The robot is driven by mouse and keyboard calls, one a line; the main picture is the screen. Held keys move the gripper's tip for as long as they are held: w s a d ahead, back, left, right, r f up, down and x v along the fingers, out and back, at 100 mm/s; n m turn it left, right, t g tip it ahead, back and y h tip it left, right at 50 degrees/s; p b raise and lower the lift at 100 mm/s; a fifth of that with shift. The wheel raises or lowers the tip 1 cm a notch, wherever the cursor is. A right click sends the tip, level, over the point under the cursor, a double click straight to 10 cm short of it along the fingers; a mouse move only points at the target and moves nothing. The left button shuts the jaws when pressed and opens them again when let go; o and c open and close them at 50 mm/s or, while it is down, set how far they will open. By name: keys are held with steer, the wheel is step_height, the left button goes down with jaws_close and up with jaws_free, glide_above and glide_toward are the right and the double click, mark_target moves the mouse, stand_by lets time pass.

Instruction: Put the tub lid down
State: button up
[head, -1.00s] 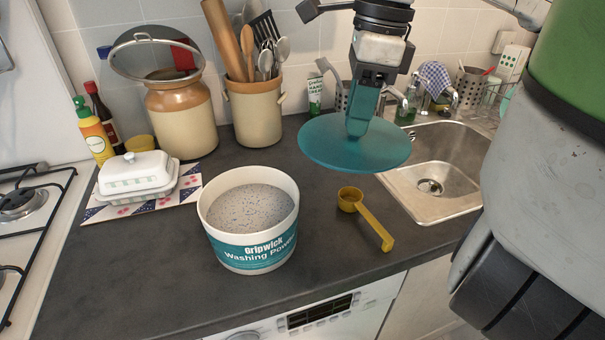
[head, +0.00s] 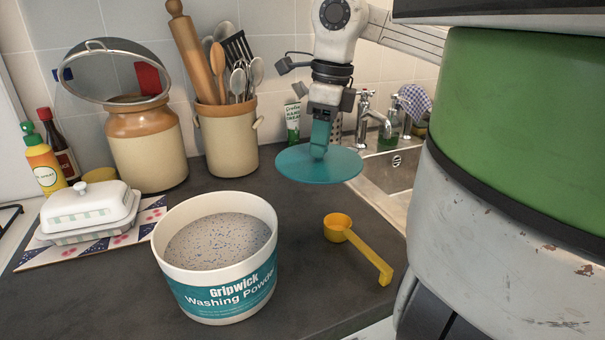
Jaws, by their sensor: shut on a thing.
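The teal round tub lid (head: 293,168) is held level by my gripper (head: 319,150), which is shut on it from above. It appears to be above the counter, behind and right of the tub; its exact height over the surface is hard to tell. The open washing powder tub (head: 222,292) stands on the counter, filled with speckled powder (head: 218,241).
A yellow scoop (head: 358,247) lies right of the tub. The sink (head: 390,172) is at the right. A butter dish (head: 88,210), a crock (head: 147,148) and a utensil pot (head: 230,143) stand left and behind. Dark counter (head: 299,232) between lid, tub and scoop is bare.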

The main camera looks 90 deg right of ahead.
mark_target(305, 152)
steer(key=w+d+f, duration=0.2)
steer(key=f, duration=0.1)
steer(key=w+d+f, duration=0.1)
steer(key=f, duration=0.1)
steer(key=shift+d+f, duration=0.1)
steer(key=shift+f, duration=0.15)
steer(key=shift+w+d+f+b, duration=0.1)
steer(key=shift+f+b, duration=0.15)
steer(key=shift+f, duration=0.65)
steer(key=shift+w+d+f+b, duration=0.1)
steer(key=shift+f+b, duration=0.1)
steer(key=shift+f, duration=0.65)
steer(key=shift+f, duration=0.2)
steer(key=o, duration=1)
steer(key=shift+o, duration=0.2)
steer(key=shift+r, duration=0.1)
steer(key=r, duration=0.4)
steer(key=s+r+p, duration=0.1)
steer(key=r, duration=0.7)
steer(key=shift+s+a+r, duration=0.1)
steer(key=shift+s+a, duration=0.05)
steer(key=shift+s, duration=0.1)
